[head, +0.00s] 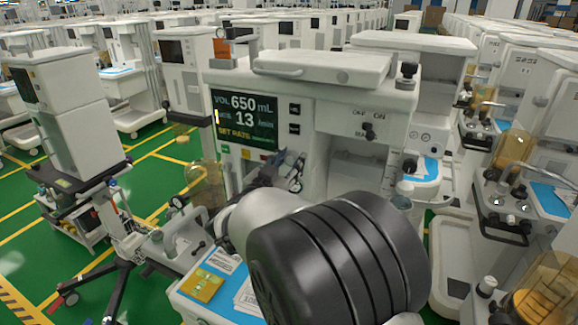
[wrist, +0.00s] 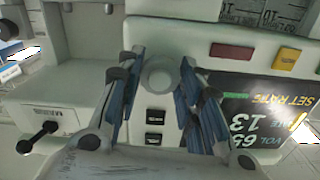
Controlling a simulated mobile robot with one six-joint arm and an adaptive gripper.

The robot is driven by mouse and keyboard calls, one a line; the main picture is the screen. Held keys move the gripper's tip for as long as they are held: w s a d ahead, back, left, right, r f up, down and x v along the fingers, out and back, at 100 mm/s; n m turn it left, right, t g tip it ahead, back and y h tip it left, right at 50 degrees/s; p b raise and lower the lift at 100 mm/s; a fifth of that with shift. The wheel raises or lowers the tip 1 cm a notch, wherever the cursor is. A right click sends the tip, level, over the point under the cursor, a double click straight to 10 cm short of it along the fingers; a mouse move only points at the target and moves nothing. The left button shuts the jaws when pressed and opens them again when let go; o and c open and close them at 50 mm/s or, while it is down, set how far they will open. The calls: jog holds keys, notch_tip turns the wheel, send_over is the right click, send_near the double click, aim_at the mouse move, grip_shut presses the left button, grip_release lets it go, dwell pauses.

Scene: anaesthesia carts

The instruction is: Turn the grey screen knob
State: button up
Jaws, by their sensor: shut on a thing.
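The grey screen knob (wrist: 158,75) is round and pale, on the pale front panel beside the screen in the wrist view. My gripper (wrist: 161,70) has its blue-padded fingers on either side of it and is shut on it. The screen (wrist: 262,125) appears upside down to the right of the fingers. In the head view the screen (head: 247,121) reads VOL 650 mL, a rate of 13 and SET RATE. The knob is not clear there; my large dark arm link covers the lower middle.
Two black buttons (wrist: 154,127) lie close to the fingers. A black lever switch (head: 369,131) sits on the panel to the right of the screen. A blue-topped work surface (head: 215,300) holds a yellow card (head: 201,286). Other carts stand close on both sides.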

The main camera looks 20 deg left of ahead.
jog(key=m+b, duration=0.2)
jog(key=m, duration=0.3)
jog(key=shift+f+m+b, duration=0.15)
jog(key=shift+m+b, duration=0.15)
jog(key=shift+b, duration=0.05)
jog(key=m, duration=0.4)
jog(key=shift+m+b, duration=0.35)
jog(key=shift+m, duration=0.05)
jog(key=shift+m, duration=0.3)
jog(key=o, duration=1.1)
jog(key=shift+c, duration=0.2)
jog(key=s+a, duration=0.1)
jog(key=s, duration=1.1)
